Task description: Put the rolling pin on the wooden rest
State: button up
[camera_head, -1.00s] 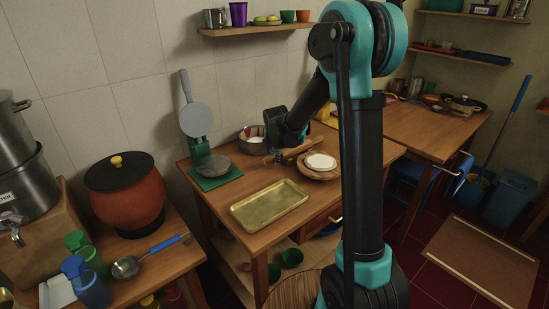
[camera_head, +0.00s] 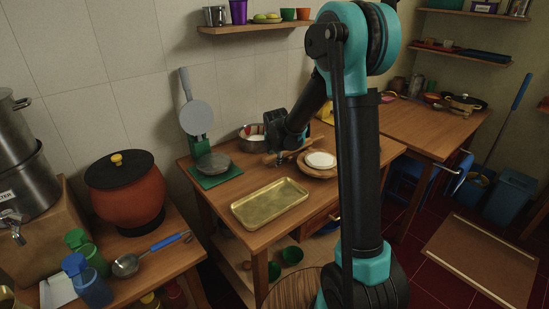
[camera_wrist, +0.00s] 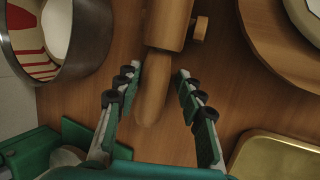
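The rolling pin lies on the wooden table. In the wrist view its handle (camera_wrist: 152,92) points toward my gripper and its thicker body (camera_wrist: 168,24) runs out of the top edge. In the head view the pin (camera_head: 268,159) shows partly behind my arm. My gripper (camera_wrist: 160,78) is open, with one finger on each side of the handle; the left finger is closer to it, and a gap shows on the right. It also shows in the head view (camera_head: 280,156). A small wooden piece (camera_wrist: 199,29) shows beside the pin's body; I cannot tell whether it is the wooden rest.
A metal bowl (camera_wrist: 88,62) stands left of the pin. A round wooden board (camera_head: 329,175) with a white disc (camera_head: 320,159) is to its right. A brass tray (camera_head: 297,211) lies in front. A green stand (camera_head: 211,181) is at the left.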

dwell(0.3)
jog(key=shift+r, duration=0.25)
jog(key=v, duration=1.3)
jog(key=s+d+f+m, duration=0.4)
jog(key=s+m, duration=0.4)
jog(key=s, duration=0.1)
jog(key=s+d+f+m, duration=0.4)
jog(key=s+d+m, duration=0.1)
jog(key=s+m, duration=0.3)
jog(key=s+d+f+m+g, duration=0.1)
jog(key=s+d+f+m, duration=0.3)
jog(key=s+m, duration=0.4)
jog(key=shift+s+d+f+m, duration=0.15)
jog(key=shift+s+f, duration=0.15)
jog(key=shift+s, duration=0.45)
jog(key=shift+s+d+f+m, duration=0.15)
jog(key=shift+s+f, duration=0.15)
jog(key=shift+s, duration=0.45)
